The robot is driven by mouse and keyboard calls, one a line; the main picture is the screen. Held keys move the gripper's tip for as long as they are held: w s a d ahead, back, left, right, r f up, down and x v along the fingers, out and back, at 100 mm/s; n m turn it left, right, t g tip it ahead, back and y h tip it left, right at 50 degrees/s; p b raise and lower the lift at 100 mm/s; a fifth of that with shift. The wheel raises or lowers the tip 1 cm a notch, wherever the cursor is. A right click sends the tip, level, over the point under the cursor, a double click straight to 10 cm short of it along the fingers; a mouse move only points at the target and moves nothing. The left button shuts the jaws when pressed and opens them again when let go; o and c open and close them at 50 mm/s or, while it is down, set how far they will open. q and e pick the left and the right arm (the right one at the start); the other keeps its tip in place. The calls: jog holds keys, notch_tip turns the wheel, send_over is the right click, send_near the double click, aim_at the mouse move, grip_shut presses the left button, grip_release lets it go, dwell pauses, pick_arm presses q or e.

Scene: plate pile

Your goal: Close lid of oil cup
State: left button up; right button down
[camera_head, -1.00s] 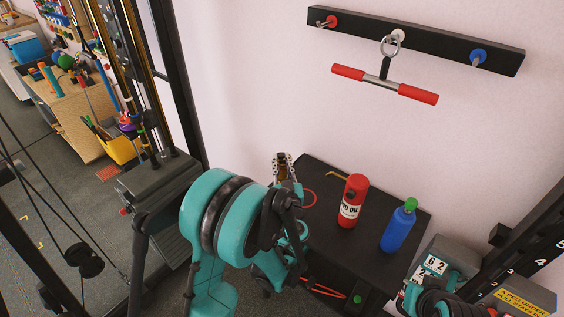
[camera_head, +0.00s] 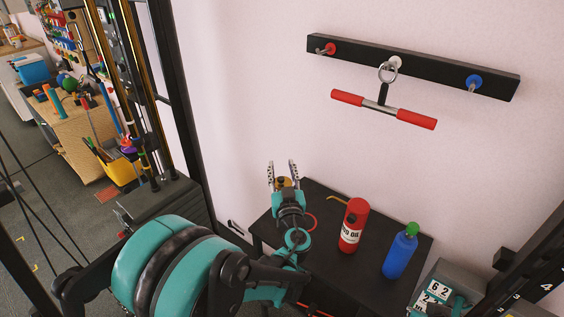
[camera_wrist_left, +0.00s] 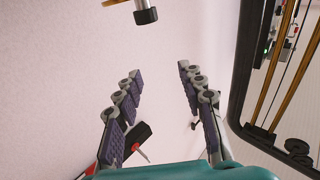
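A red oil bottle (camera_head: 354,228) with a white "OIL" label stands upright on the black table. An orange bent strip, perhaps its spout, shows at its upper left. I cannot tell the state of its lid. My left gripper (camera_head: 281,164) is above the table's far left part, left of the bottle and apart from it, with its fingers pointing up in the picture. In the left wrist view its two fingers (camera_wrist_left: 157,75) are spread with nothing held between them. My right gripper is not clearly in view.
A blue bottle (camera_head: 400,254) with a green cap stands right of the red one. A red ring (camera_head: 312,222) lies left of it on the table (camera_head: 330,260). A grey box with number cards (camera_head: 439,290) is at lower right. A wall rack (camera_head: 430,72) holds a red-handled bar (camera_head: 386,108).

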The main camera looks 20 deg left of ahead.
pick_arm(q)
notch_tip(320, 180, up, 4)
jog(key=shift+f, duration=0.25)
jog(key=s+a+f+g+h, duration=0.1)
jog(key=s+a+f+g, duration=0.25)
jog(key=s, duration=0.35)
jog(key=s+a+f+g+h, duration=0.1)
jog(key=s+a+f+g, duration=0.2)
jog(key=s, duration=0.5)
jog(key=s+d+f+m+g+h, duration=0.3)
jog(key=s+d+f+m+h, duration=0.2)
jog(key=s+d, duration=0.4)
jog(key=s+f+h, duration=0.1)
jog(key=s, duration=0.2)
jog(key=shift+d+f+g, duration=0.35)
jog(key=shift+f, duration=0.05)
